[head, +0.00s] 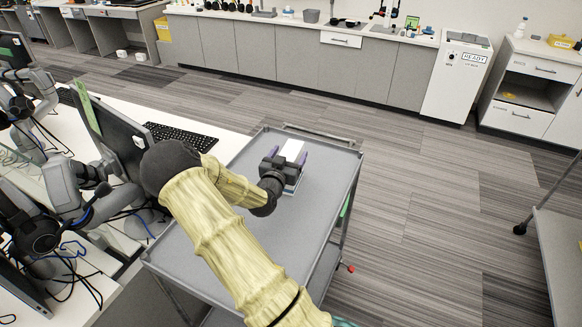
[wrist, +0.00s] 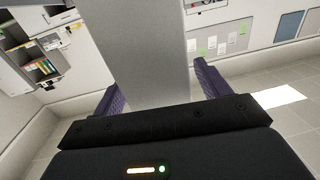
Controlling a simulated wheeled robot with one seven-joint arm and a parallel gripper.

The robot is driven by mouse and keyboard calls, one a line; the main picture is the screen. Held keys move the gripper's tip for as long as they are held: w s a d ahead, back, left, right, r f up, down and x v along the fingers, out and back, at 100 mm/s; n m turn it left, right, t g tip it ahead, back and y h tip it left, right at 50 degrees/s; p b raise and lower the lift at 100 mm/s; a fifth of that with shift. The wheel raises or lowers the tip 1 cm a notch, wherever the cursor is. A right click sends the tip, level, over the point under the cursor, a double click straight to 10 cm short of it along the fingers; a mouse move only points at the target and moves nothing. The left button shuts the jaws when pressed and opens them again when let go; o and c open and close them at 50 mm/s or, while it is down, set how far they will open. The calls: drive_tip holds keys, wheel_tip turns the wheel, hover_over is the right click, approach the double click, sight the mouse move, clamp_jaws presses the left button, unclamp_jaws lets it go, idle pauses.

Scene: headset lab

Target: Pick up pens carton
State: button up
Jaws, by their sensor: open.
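The pens carton (head: 291,150) looks like a small white box with some blue low down, standing on the grey cart top. My gripper (head: 286,157) is at the carton, with one purple finger on each side of it. The black gripper body hides part of the carton in the head view. In the wrist view a plain pale grey face, apparently the carton (wrist: 155,50), fills the space between the two fingers of my gripper (wrist: 158,88). The jaws are open around it; I cannot tell whether either finger touches it.
The grey cart (head: 215,252) has a raised rim and is otherwise bare. Open floor (head: 430,200) lies to the right. Cabinets (head: 300,60) line the back.

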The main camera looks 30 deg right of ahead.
drive_tip(key=shift+c, duration=0.3)
drive_tip(key=c, duration=1.5)
drive_tip(key=shift+c, duration=0.2)
wheel_tip(320, 180, up, 10)
drive_tip(key=shift+r+b, duration=0.1)
drive_tip(key=shift+b, duration=0.2)
